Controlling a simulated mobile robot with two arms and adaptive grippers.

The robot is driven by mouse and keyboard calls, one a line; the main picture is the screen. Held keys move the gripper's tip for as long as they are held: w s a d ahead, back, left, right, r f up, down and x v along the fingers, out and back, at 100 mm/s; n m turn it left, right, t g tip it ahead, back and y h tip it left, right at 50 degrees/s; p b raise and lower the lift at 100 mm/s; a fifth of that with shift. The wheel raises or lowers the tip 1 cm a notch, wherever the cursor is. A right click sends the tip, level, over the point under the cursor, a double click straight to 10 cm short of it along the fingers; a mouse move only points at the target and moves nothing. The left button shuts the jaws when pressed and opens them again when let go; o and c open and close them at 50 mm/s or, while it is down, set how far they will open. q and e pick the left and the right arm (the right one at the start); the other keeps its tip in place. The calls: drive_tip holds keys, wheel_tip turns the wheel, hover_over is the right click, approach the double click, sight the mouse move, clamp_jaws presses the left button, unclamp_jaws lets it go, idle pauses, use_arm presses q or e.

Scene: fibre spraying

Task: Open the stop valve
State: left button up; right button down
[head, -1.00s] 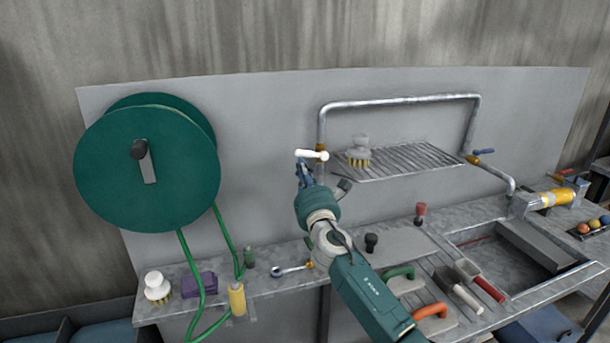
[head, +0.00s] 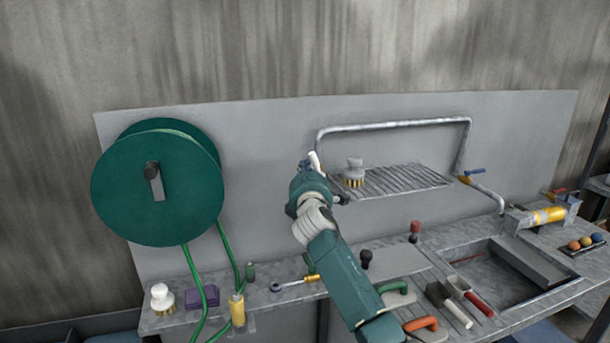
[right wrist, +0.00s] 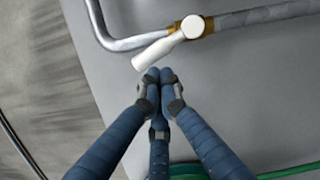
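The stop valve has a white lever (head: 315,161) on the bent metal pipe's left upright. In the right wrist view the white lever (right wrist: 165,46) runs out from a brass fitting (right wrist: 204,27), at a slant close to the pipe's line. My right gripper (right wrist: 161,74) has its fingertips together just beside the lever's free end. A small gap seems to show, and nothing is held. In the head view my right gripper (head: 308,170) is at the lever, and my wrist partly hides the fingers and the fitting. My left gripper is not in view.
A wire shelf (head: 405,180) with a round brush (head: 354,173) is right of my gripper. A green hose reel (head: 157,185) is left on the grey panel. The bench below holds several tools and a sink (head: 500,275). The panel between reel and valve is clear.

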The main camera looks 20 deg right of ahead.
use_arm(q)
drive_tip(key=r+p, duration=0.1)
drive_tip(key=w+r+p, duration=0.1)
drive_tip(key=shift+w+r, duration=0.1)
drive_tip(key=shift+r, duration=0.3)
use_arm(e)
drive_tip(key=m, duration=0.1)
drive_tip(key=d+r+m, duration=0.1)
drive_tip(key=m+g, duration=0.1)
drive_tip(key=shift+w+d+r+m, duration=0.15)
drive_tip(key=shift+w+d+m, duration=0.1)
drive_tip(key=shift+d+m, duration=0.15)
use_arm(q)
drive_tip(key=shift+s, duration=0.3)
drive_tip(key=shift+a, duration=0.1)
use_arm(e)
drive_tip(key=shift+a, duration=0.1)
